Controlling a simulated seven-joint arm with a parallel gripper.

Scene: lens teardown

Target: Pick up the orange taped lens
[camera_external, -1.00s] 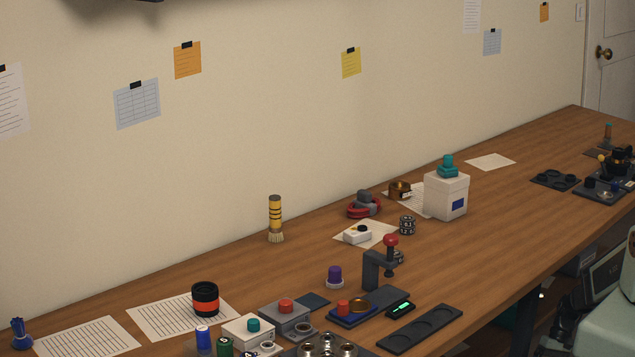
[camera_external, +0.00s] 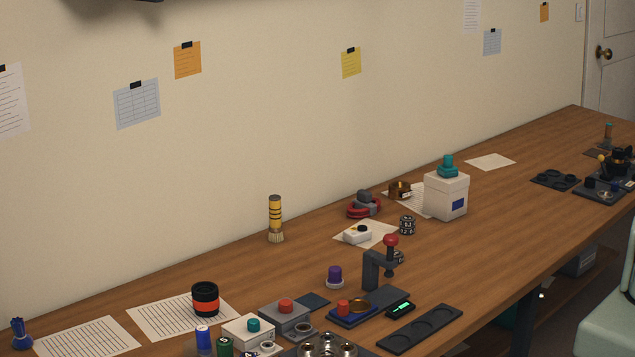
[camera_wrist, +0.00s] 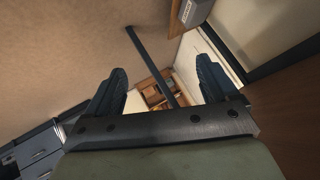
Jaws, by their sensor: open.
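The orange taped lens (camera_external: 205,300) is a black cylinder with an orange band. It stands upright on a lined paper sheet (camera_external: 150,322) at the left part of the bench in the external view. My gripper (camera_wrist: 160,85) shows only in the wrist view, with its two dark fingers wide apart and nothing between them. The lens is not in the wrist view, which shows a wall, a dark bar and furniture. In the external view my gripper is out of frame, so its distance from the lens cannot be told.
Blue (camera_external: 204,340) and green (camera_external: 225,346) cylinders and a white box with a teal knob (camera_external: 250,332) stand close in front of the lens. A red-knobbed press (camera_external: 378,270) and a yellow-handled brush (camera_external: 275,220) stand farther right. Bare bench lies between brush and lens.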

